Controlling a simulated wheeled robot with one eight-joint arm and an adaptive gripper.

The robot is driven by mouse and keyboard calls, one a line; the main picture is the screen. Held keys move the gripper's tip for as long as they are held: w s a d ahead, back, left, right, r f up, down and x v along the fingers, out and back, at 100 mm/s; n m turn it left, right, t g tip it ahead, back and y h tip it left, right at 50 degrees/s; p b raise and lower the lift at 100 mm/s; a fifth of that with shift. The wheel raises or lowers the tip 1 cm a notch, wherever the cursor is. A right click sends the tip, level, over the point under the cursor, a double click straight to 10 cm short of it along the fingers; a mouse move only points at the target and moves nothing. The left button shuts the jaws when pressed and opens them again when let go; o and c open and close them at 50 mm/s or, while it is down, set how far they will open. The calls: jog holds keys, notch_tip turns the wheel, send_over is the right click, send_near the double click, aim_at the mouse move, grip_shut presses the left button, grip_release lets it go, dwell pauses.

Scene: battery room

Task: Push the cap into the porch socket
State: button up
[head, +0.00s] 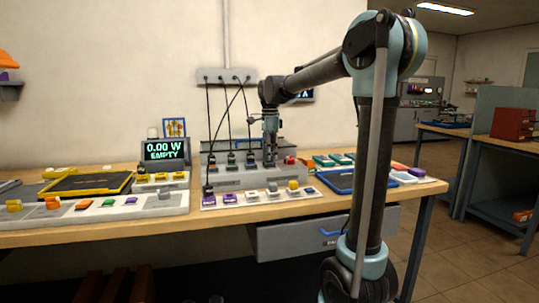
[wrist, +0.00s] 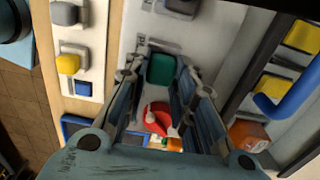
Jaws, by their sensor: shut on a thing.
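A dark green cap (wrist: 161,69) is between the fingertips of my gripper (wrist: 158,78) in the wrist view. My gripper is shut on it. In the head view my gripper (head: 270,158) points down over the right part of a grey socket panel (head: 232,178); the cap is too small to make out there. The panel's pale face (wrist: 135,48) lies behind the cap in the wrist view. The socket under the cap is hidden, and I cannot tell whether the cap touches it. The socket labels are too small to read.
A red knob (wrist: 157,118) sits on the panel close to my fingers. Black plugs and cables (head: 208,150) stand left of my gripper. A white strip (head: 255,198) with coloured pieces lies in front. A display (head: 165,150) reads 0.00 W EMPTY. A blue tray (head: 345,187) lies right.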

jog(key=shift+f, duration=0.1)
jog(key=o, duration=0.6)
jog(key=shift+c, duration=0.2)
notch_tip(320, 180, up, 11)
dwell(1.0)
jog(key=s+d+f+n+t, duration=0.1)
jog(key=s+d+f+n, duration=0.5)
jog(key=s+d+f, duration=0.45)
jog(key=s+d+f+n+t, duration=0.1)
jog(key=s+d+f+n, duration=0.4)
jog(key=s+d+f, duration=0.5)
jog(key=s+f+n, duration=0.4)
jog(key=s+f, duration=0.7)
jog(key=f, duration=0.2)
jog(key=shift+s+d, duration=0.15)
jog(key=shift+d, duration=0.2)
